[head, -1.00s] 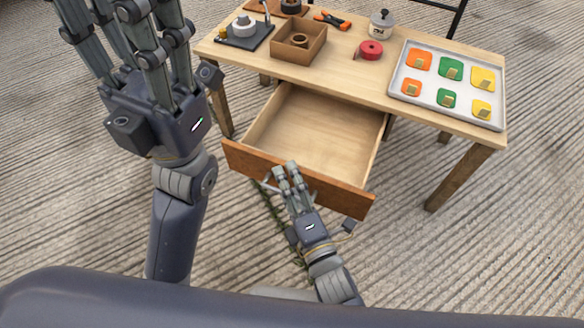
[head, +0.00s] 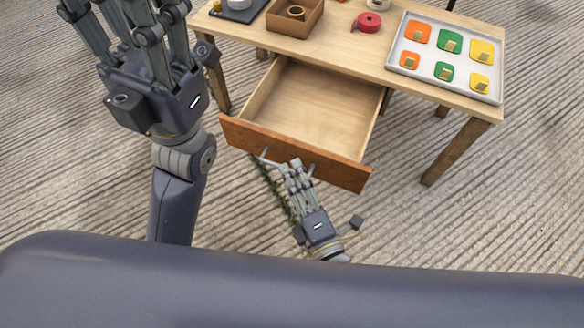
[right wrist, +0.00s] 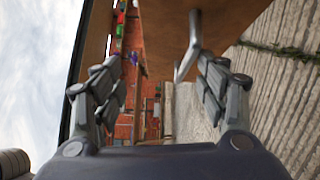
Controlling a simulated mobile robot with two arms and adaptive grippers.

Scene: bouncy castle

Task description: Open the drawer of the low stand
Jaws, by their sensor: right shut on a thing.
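The low stand (head: 385,85) is a wooden table with one drawer (head: 310,105). The drawer is pulled well out, and its pale inside shows empty. Its darker brown front (head: 345,175) carries a metal bar handle (head: 265,155). My right gripper (head: 296,166) is at the handle, outside the front, and is shut on it. In the right wrist view the handle (right wrist: 186,55) appears near the right-hand fingers, partly hidden. My left gripper (head: 125,12) is raised at the left, apart from the stand, with spread fingers; some tips are cut off by the picture's top edge.
The ribbed floor (head: 500,230) is free at the right. A green strip (head: 268,185) lies below the drawer.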

